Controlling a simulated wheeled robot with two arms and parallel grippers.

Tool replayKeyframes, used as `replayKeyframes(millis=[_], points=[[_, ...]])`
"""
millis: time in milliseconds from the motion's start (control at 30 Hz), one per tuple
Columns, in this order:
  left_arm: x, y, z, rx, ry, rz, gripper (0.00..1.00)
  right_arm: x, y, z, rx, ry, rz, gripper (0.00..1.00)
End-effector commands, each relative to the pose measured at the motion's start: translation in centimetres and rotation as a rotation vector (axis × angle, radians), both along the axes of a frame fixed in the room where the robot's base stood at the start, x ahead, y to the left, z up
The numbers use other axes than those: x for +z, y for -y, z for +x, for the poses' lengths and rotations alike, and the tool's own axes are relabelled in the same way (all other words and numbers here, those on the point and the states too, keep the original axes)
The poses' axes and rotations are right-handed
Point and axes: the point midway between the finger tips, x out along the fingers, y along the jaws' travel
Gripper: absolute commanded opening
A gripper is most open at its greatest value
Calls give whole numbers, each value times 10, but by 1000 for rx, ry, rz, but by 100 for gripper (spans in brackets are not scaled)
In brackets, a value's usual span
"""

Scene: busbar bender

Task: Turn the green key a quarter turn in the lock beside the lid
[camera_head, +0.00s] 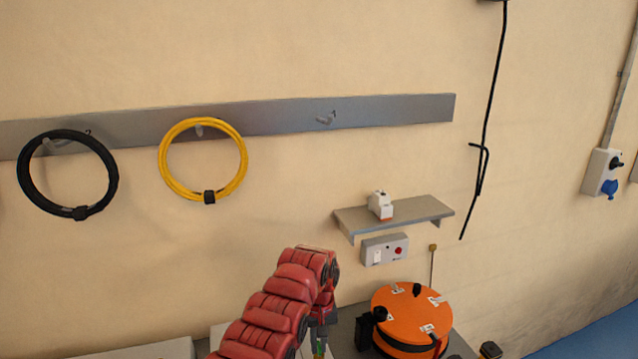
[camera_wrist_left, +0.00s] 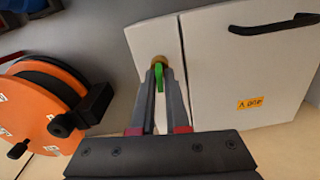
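The green key (camera_wrist_left: 160,79) stands at the brass lock (camera_wrist_left: 158,61) on a narrow white panel (camera_wrist_left: 140,40) in the left wrist view. The white lid (camera_wrist_left: 235,70) with a black handle is beside it on the right. My left gripper (camera_wrist_left: 161,80) has its two narrow fingers close together on either side of the key, and they look shut on it. Its fingertips hide part of the key and the panel. In the head view my left gripper (camera_head: 319,338) points down near the bottom edge, with a bit of green at its tip. My right gripper is not in view.
An orange cable reel (camera_head: 405,312) stands close to the right of my left gripper in the head view. A small shelf (camera_head: 415,211) and a switch box (camera_head: 384,250) are on the wall behind. Black (camera_head: 67,175) and yellow (camera_head: 203,160) cable coils hang at the left.

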Motion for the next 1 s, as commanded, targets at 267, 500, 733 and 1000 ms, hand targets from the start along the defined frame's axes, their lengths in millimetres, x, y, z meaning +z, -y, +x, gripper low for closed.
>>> replayKeyframes(millis=[267,500,733,1000], points=[[1,1,0,2,0,0,42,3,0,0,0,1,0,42],[5,1,1,3,1,-1,42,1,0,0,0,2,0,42],[42,1,1,4,4,-2,42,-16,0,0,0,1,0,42],[120,3,-1,2,0,-2,42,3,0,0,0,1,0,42]])
